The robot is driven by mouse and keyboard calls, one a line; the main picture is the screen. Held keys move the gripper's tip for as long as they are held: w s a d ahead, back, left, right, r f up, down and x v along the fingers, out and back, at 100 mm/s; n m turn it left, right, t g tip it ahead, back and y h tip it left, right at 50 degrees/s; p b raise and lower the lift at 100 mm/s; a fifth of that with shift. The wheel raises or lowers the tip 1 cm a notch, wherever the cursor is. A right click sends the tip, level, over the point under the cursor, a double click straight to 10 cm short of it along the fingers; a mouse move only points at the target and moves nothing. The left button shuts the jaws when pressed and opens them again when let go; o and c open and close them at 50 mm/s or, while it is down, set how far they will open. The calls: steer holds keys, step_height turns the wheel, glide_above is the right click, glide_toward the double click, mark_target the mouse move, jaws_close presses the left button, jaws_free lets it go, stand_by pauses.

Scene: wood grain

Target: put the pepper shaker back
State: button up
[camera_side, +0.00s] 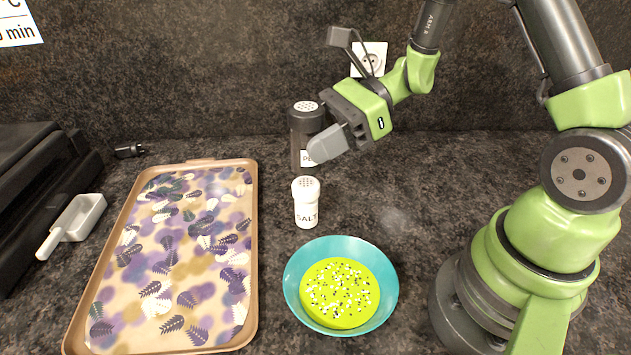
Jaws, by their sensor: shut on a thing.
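The pepper shaker (304,122) is dark with a pale perforated top and a partly covered white label. It is upright behind the salt shaker, near the back wall. My gripper (326,146) reaches it from the right and is shut on it; the grey finger covers part of its right side and label. I cannot tell whether its base touches the counter. The white salt shaker (307,204) stands upright in front of it, apart from the gripper.
A teal bowl (378,262) with yellow-green food and black and white specks stands in front. A leaf-patterned tray (251,262) fills the left. A white scoop (82,216) and a dark appliance (35,185) lie further left. Counter right of the salt shaker is clear.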

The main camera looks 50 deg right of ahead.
steer(key=w+d+r+m+t+h, duration=0.1)
steer(key=w+d+m+t+h, duration=0.5)
steer(key=w+d, duration=0.45)
steer(key=shift+m, duration=0.6)
steer(key=f, duration=0.4)
steer(key=s+d+f, duration=0.1)
steer(key=f, duration=0.6)
steer(key=shift+s+d+f, duration=0.2)
steer(key=shift+d+f, duration=0.1)
steer(key=shift+f, duration=2.5)
steer(key=shift+f, duration=0.15)
steer(key=o, duration=1)
steer(key=shift+c, duration=0.2)
